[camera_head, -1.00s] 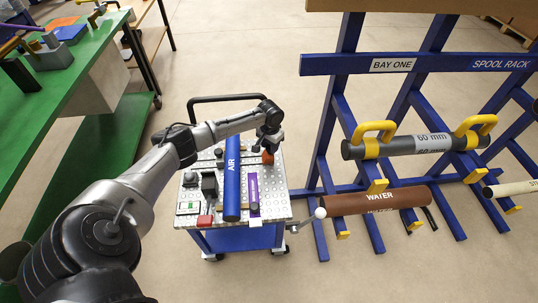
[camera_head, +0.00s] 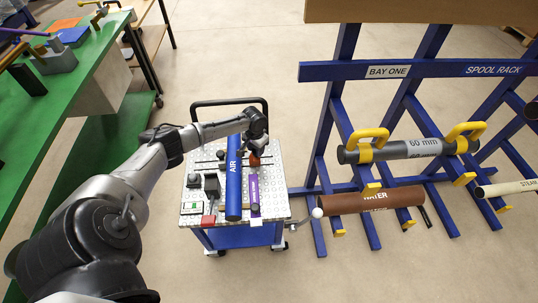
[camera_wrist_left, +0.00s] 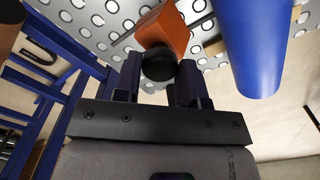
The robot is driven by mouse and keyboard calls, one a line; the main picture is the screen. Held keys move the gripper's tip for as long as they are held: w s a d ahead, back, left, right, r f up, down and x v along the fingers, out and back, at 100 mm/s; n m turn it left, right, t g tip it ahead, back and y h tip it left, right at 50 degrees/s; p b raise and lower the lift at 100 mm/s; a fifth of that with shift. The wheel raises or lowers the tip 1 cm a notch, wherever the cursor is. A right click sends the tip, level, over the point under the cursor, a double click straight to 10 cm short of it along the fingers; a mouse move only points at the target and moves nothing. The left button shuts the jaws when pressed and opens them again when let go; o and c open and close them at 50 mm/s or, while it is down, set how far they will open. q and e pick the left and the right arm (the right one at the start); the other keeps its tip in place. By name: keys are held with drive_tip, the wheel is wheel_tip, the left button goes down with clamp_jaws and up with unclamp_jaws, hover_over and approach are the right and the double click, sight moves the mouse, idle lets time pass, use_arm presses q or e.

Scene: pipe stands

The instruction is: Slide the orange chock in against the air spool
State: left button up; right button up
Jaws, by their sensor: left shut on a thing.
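The blue air spool (camera_head: 234,185), marked AIR, lies lengthwise on the perforated top of a cart. The orange chock (camera_head: 255,158) sits just right of the spool's far part. My left gripper (camera_head: 254,146) is above the chock. In the left wrist view the gripper (camera_wrist_left: 158,82) is shut on the chock's round black knob (camera_wrist_left: 158,65). The orange body (camera_wrist_left: 168,28) shows beyond the knob, with a gap between it and the blue spool (camera_wrist_left: 252,45). In the head view the arm partly hides the chock. My right gripper is out of view.
A purple-labelled strip (camera_head: 254,188) lies right of the spool. A black block (camera_head: 211,186) and a red piece (camera_head: 208,220) stand left of it. The blue spool rack (camera_head: 350,71) holds a grey spool (camera_head: 400,149) and a brown water spool (camera_head: 370,199). A green bench (camera_head: 60,110) stands at left.

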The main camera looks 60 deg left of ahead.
use_arm(q)
drive_tip(key=shift+s+a, duration=0.1)
idle(0.3)
drive_tip(key=shift+s+a+r+p, duration=0.15)
drive_tip(key=shift+s+p, duration=0.25)
drive_tip(key=shift+p, duration=0.15)
drive_tip(key=shift+s+a+p, duration=0.35)
drive_tip(key=shift+s+p, duration=0.3)
drive_tip(key=shift+s, duration=0.15)
drive_tip(key=shift+s+a+p, duration=0.35)
drive_tip(key=shift+s+p, duration=0.25)
drive_tip(key=shift+s, duration=0.15)
drive_tip(key=shift+o, duration=1)
drive_tip(key=shift+s+a, duration=0.1)
drive_tip(key=shift+s, duration=0.05)
drive_tip(key=o, duration=0.5)
drive_tip(key=shift+f, duration=0.2)
drive_tip(key=shift+c, duration=0.2)
drive_tip(key=shift+r, duration=0.1)
